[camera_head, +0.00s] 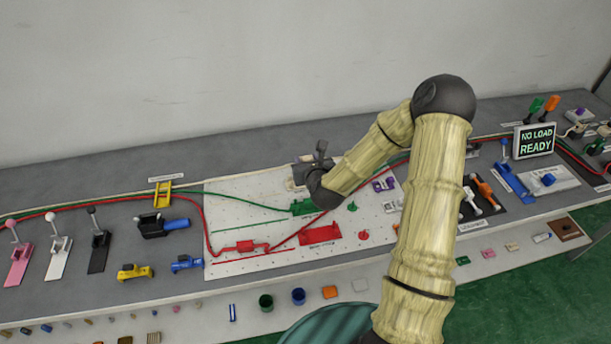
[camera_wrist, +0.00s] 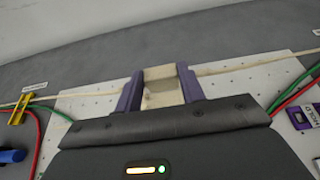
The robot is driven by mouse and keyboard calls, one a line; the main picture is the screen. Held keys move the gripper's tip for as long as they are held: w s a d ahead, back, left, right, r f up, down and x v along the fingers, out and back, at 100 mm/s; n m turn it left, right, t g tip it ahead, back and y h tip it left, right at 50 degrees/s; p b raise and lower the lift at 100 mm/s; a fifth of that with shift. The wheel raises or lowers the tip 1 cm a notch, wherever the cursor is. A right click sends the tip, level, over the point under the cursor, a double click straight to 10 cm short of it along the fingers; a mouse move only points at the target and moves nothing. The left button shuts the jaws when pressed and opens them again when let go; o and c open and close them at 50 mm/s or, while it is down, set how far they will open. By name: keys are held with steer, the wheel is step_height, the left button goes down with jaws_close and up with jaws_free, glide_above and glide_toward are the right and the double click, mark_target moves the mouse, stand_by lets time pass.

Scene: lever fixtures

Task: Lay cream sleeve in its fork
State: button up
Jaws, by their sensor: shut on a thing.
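The cream sleeve (camera_wrist: 161,88) sits between the two dark purple fingers of my gripper (camera_wrist: 160,87) in the wrist view. The fingers are shut on its sides. A cream cable (camera_wrist: 80,98) runs out from it to the left, and a cream length (camera_wrist: 245,65) runs to the right. In the head view my gripper (camera_head: 312,167) is over the back of the white perforated board, and it mostly hides the sleeve. A yellow fork-like holder (camera_head: 162,193) stands left of the board; it also shows in the wrist view (camera_wrist: 20,108). I cannot tell which fork is the sleeve's.
Green (camera_head: 303,207) and red (camera_head: 320,235) blocks stand on the white board (camera_head: 265,208), with a red sleeve (camera_head: 245,247) on a red cable. Green and red cables cross the bench. Levers stand at left; a "NO LOAD READY" screen (camera_head: 535,141) stands at right.

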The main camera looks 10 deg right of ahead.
steer(key=w+f+b, duration=0.1)
steer(key=b, duration=0.1)
steer(key=shift+a+b, duration=0.2)
steer(key=shift+b, duration=0.15)
steer(key=shift+f+b, duration=1.25)
steer(key=shift+f, duration=0.25)
steer(key=shift+f+b, duration=1.55)
steer(key=shift+f, duration=0.2)
stand_by(0.6)
